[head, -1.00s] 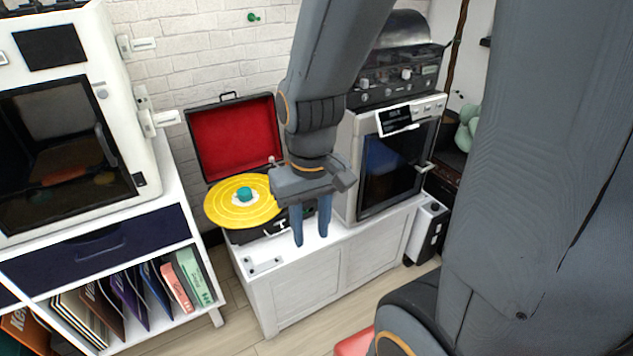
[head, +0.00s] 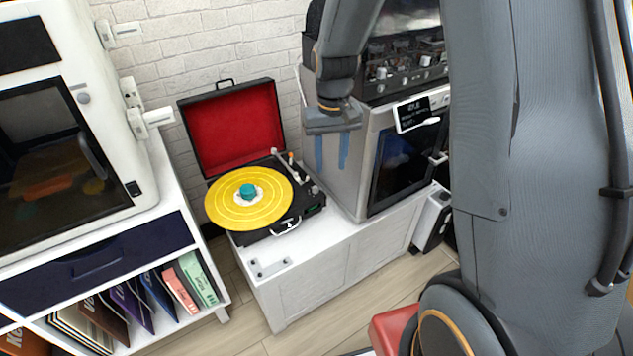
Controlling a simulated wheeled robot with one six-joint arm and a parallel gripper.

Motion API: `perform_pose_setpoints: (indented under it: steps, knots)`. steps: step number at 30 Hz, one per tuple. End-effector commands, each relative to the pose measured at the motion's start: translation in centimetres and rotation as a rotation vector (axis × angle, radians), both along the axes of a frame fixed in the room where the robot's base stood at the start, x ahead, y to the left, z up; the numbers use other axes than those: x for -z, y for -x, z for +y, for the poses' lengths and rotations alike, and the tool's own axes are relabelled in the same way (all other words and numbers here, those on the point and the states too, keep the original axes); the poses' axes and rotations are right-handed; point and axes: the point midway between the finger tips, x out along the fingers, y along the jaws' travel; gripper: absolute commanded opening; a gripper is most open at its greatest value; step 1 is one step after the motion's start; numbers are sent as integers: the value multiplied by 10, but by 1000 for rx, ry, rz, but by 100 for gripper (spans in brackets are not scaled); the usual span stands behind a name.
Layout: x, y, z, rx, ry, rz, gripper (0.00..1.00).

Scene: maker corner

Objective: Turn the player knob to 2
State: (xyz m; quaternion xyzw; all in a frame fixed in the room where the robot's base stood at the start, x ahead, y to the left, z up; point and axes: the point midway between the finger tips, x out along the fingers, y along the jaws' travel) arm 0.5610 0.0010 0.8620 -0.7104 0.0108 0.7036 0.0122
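The record player (head: 262,226) is an open black suitcase with a red-lined lid (head: 236,132), standing on a white cabinet. A yellow record (head: 226,207) with a teal centre piece lies on it. The tonearm (head: 284,164) and small controls (head: 313,190) are along its right side. The controls are too small for me to read a knob's setting. My gripper (head: 331,168) points down, above and behind the player's right side in the picture, in front of the oven's side wall. Its two blue fingers are apart with nothing between them. It appears clear of the player.
A grey oven (head: 352,188) stands right of the player, with a black device (head: 412,72) on top. The white cabinet top (head: 327,246) is free in front of the player, apart from a small plate (head: 270,267). A white shelf unit (head: 152,226) stands at left.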

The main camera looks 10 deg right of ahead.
Motion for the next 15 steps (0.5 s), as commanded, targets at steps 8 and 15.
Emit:
perform_pose_setpoints:
  steps: [8,15]
  knots:
    - [68,-101,-3,23,0,9,37]
    - [132,-155,-5,39,1,10,37]
